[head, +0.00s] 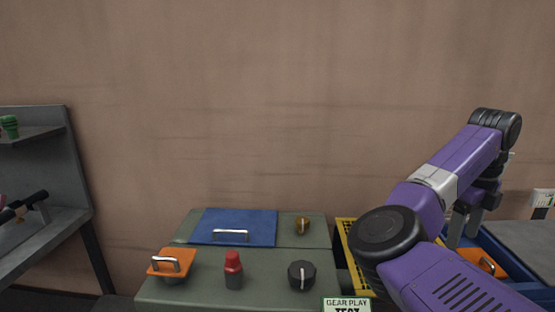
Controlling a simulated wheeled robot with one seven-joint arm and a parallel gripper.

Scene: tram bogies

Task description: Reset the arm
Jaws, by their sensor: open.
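My gripper (465,226) hangs at the right, pointing down from my raised purple arm. Its two fingers are apart, and nothing shows between them. It is above or in front of a blue bin (515,275); I cannot tell the exact height. An orange part (490,265) with a handle lies in the bin, partly hidden by my arm.
A green-grey bench (200,288) holds a blue panel (235,222), an orange handled block (168,264), a red-topped bottle (233,268), a black knob (301,275) and a brass knob (302,225). A yellow grid (345,232) is beside it. A grey shelf (45,235) stands left.

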